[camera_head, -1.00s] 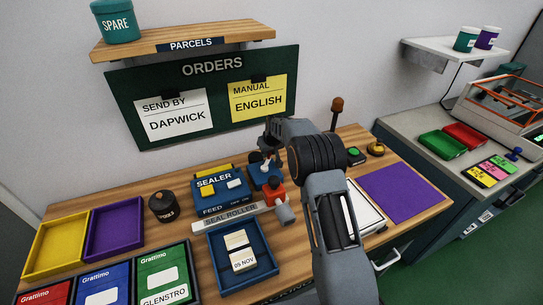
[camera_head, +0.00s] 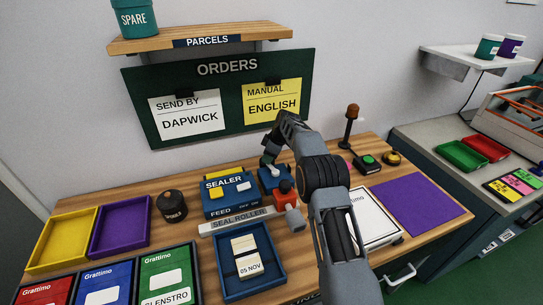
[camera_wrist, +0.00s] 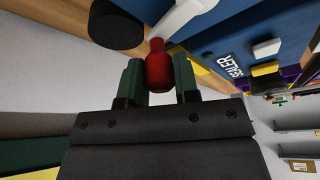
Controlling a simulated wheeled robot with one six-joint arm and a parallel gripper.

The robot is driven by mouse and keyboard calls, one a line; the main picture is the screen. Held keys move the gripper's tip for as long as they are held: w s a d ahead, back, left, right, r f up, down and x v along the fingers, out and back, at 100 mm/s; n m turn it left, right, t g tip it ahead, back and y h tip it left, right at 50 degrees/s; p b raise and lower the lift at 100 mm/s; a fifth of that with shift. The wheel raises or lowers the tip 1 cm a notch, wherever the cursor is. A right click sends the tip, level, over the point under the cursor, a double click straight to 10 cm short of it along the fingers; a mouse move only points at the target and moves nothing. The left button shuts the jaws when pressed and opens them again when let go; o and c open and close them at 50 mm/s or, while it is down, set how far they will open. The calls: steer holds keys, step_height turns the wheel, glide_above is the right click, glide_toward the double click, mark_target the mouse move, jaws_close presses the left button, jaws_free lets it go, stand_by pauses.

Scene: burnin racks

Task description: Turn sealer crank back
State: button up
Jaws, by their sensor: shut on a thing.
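The blue sealer (camera_head: 228,205) stands on the wooden bench, with a yellow and a white button on top. My gripper (camera_head: 267,160) reaches down at the sealer's right end. In the wrist view, the two green fingers of my gripper (camera_wrist: 159,80) are shut on a red knob (camera_wrist: 158,68), one on each side. A pale crank arm (camera_wrist: 186,16) runs up from near the knob, beside the blue sealer face (camera_wrist: 232,32). In the head view, I cannot clearly make out the knob between the fingers.
A red part with a grey cylinder (camera_head: 294,217) sits just right of the seal roller bar (camera_head: 237,221). A blue tray (camera_head: 221,268) lies in front. A dark tools pot (camera_head: 172,205) stands left.

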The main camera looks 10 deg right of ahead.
steer(key=n, duration=0.1)
steer(key=a+n+g, duration=0.1)
steer(key=s+n+p, duration=0.1)
steer(key=shift+a+r+n, duration=0.1)
steer(key=shift+a+n, duration=0.15)
steer(key=shift+n, duration=0.15)
steer(key=n+g, duration=0.1)
steer(key=s+a+n+p, duration=0.1)
steer(key=n, duration=0.1)
steer(key=shift+s+n+g+p, duration=0.15)
steer(key=shift+n+g+p, duration=0.15)
steer(key=shift+g, duration=0.1)
steer(key=n, duration=0.1)
steer(key=s+n+g, duration=0.1)
steer(key=n, duration=0.1)
steer(key=s+n+p, duration=0.1)
steer(key=shift+a+g+h, duration=0.3)
steer(key=shift+h, duration=0.1)
steer(key=shift+s+n+g+h, duration=0.2)
steer(key=shift+s+n+h, duration=0.15)
steer(key=shift+n, duration=0.65)
steer(key=shift+s+n+g+h, duration=0.25)
steer(key=shift+s+n, duration=0.1)
steer(key=shift+n, duration=0.65)
steer(key=shift+s, duration=0.1)
steer(key=o, duration=0.9)
